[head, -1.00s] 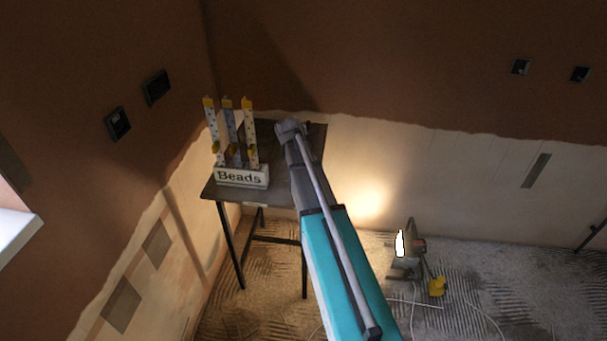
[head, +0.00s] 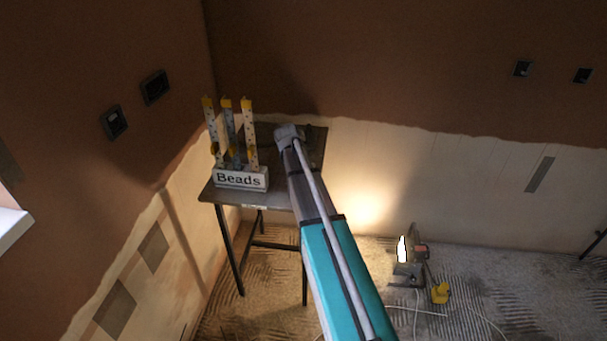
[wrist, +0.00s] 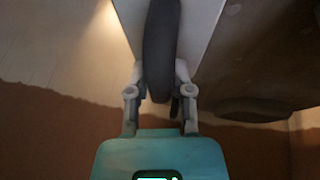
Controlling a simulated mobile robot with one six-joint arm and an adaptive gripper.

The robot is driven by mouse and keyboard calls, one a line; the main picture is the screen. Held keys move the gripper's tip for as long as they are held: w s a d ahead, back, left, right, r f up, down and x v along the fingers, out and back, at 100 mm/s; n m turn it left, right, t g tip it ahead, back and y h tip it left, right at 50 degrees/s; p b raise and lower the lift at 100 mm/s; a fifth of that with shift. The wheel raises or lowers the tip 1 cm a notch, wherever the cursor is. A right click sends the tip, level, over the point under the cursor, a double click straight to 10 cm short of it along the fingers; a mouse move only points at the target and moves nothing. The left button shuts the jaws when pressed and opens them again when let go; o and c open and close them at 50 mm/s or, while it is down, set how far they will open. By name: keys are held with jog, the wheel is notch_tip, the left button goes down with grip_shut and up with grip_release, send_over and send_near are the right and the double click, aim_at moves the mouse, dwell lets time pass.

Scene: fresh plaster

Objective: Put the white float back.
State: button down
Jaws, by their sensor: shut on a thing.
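In the wrist view my gripper (wrist: 159,72) is shut on the black handle of the white float (wrist: 201,28). The handle lies between the two fingers, and the float's pale flat plate is beyond it, running out of the top of the picture. In the head view my arm reaches over the dark table (head: 278,198). The gripper and the float are hidden there behind the end of my arm, so I cannot tell how far they are from the tabletop.
A white box marked "Beads" (head: 240,179), holding several upright spotted strips, stands at the table's left front. A lit work lamp (head: 403,250) and a yellow thing (head: 440,293) are on the floor at right, with cables. Plastered walls close off the corner.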

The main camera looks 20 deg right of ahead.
jog(key=shift+f+b, duration=0.55)
jog(key=shift+f, duration=0.3)
jog(key=c, duration=0.5)
grip_release()
jog(key=shift+f, duration=0.2)
jog(key=p+v, duration=0.2)
jog(key=v, duration=0.1)
jog(key=p+v, duration=0.3)
jog(key=shift+d+r, duration=0.15)
jog(key=shift+d, duration=0.05)
jog(key=p+v, duration=0.7)
jog(key=shift+s+a+r, duration=0.1)
jog(key=shift+a+r, duration=0.1)
jog(key=shift+r, duration=0.15)
